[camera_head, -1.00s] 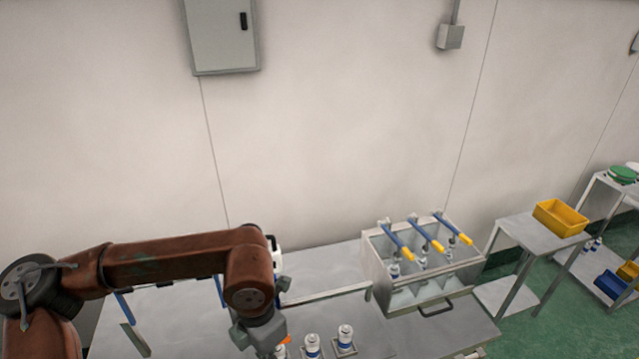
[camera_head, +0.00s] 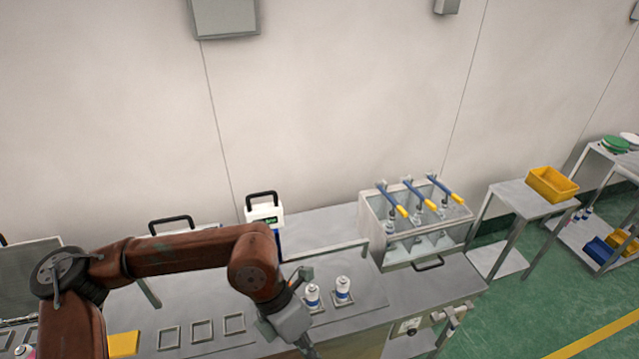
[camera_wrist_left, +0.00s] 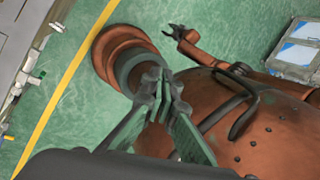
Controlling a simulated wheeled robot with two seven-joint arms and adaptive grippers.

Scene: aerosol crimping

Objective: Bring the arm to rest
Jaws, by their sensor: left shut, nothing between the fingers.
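My left arm reaches in from the left of the head view over the workbench (camera_head: 355,318). Its gripper (camera_head: 308,350) points down at the bottom edge, partly cut off. In the left wrist view the gripper's fingers (camera_wrist_left: 160,92) are together with nothing between them. Behind them are orange-brown parts of my own body and the green floor. Two white aerosol cans with blue bands, a left one (camera_head: 312,295) and a right one (camera_head: 343,287), stand upright in holders just right of the gripper.
The crimping box (camera_head: 455,240) with blue, yellow-tipped levers stands behind the cans, to the right. A white device (camera_head: 264,215) with a black handle stands behind my arm. Empty square frames (camera_head: 201,331) lie left. A yellow bin (camera_head: 551,184) sits on a side table.

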